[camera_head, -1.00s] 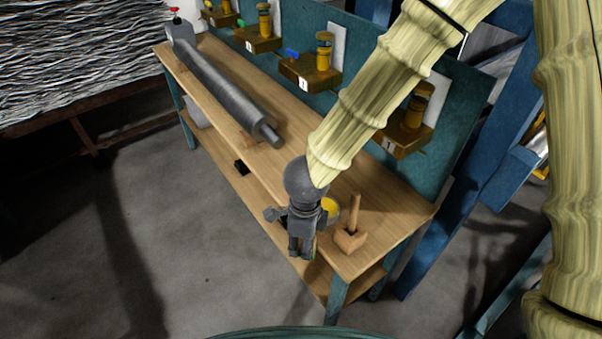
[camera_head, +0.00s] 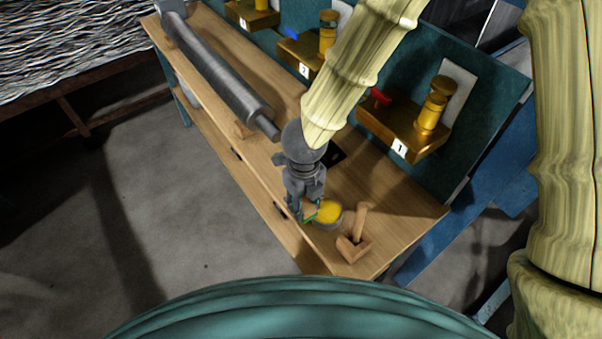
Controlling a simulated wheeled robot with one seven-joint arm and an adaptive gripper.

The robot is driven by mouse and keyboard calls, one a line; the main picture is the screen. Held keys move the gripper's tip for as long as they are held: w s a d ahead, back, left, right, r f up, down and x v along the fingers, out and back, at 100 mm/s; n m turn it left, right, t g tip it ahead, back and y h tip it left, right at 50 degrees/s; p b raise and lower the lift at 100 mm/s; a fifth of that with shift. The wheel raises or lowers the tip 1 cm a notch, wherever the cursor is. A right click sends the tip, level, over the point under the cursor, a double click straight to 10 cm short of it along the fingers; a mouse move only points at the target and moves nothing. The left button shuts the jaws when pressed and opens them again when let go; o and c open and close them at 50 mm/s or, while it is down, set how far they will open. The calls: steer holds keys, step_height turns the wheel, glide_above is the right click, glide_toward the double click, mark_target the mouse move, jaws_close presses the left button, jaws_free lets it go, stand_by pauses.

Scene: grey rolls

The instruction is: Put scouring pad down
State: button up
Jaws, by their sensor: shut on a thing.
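My gripper (camera_head: 306,212) points down over the front part of the wooden bench (camera_head: 400,205). It is shut on a small scouring pad (camera_head: 311,217), of which a thin green edge and a little tan show between the fingers. The fingers hide most of the pad. I cannot tell whether the pad touches the bench top. A round grey dish with yellow content (camera_head: 329,212) stands right beside the gripper, on its right.
A wooden tool with an upright handle (camera_head: 355,245) stands right of the dish. A long grey roller (camera_head: 222,80) lies along the bench's left side. Brass units (camera_head: 405,128) line the teal back panel. Bare wood lies right of the dish, towards the panel.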

steer(key=w+p, duration=0.1)
steer(key=w, duration=0.2)
steer(key=w+p, duration=0.1)
steer(key=w, duration=0.3)
steer(key=w+f+p, duration=0.1)
steer(key=w, duration=0.2)
steer(key=shift+w+a+p, duration=0.3)
steer(key=shift+w, duration=0.1)
steer(key=shift+f+p, duration=0.65)
steer(key=shift+f, duration=1.1)
steer(key=shift+f, duration=0.15)
steer(key=o, duration=0.9)
step_height(320, 180, up, 12)
steer(key=shift+r+b, duration=0.15)
steer(key=shift+b, duration=0.9)
steer(key=shift+r, duration=0.1)
